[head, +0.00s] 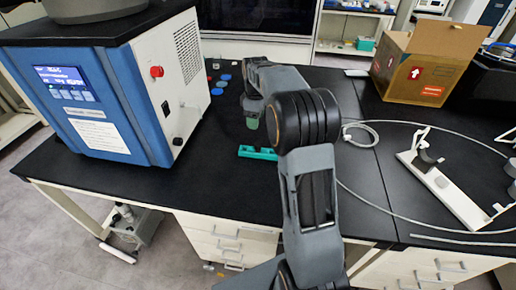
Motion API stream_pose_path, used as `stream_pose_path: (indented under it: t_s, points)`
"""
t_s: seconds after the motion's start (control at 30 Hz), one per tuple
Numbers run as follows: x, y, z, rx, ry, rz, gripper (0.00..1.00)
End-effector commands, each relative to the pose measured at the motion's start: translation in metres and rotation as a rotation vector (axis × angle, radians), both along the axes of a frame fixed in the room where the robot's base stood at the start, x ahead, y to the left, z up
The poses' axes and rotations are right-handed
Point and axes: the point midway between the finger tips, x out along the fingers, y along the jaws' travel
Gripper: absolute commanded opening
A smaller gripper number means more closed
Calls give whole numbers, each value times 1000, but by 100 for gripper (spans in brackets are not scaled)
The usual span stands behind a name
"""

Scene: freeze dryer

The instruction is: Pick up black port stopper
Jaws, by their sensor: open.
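I cannot make out the black port stopper for certain; a black part would be hard to see against the black bench top (130,182). Several small round caps, some blue (217,91), lie on the bench just right of the blue and white freeze dryer (105,100). My arm reaches up the middle of the head view and bends down at its far end. My gripper (252,122) hangs there above the bench, right of the caps and apart from them. It is open, small and partly hidden by my own arm, and I see nothing held in it.
A teal holder (258,153) lies just in front of my gripper. A cardboard box (425,65) stands at the back right. A looped grey hose (440,127) and a white stand (440,190) lie on the right. The bench left of the teal holder is clear.

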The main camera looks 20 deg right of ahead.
Motion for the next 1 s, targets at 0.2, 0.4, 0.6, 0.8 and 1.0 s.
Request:
stream_pose_path:
  t_s: [0.2,0.4,0.6,0.8,1.0]
  points:
    - [22,-19,-25,4,32,96,59]
    - [25,-22,-60,6,40,115,59]
    - [25,-22,-91,6,38,114,59]
    - [25,-21,-107,5,36,113,59]
    - [25,-21,-121,5,38,113,59]
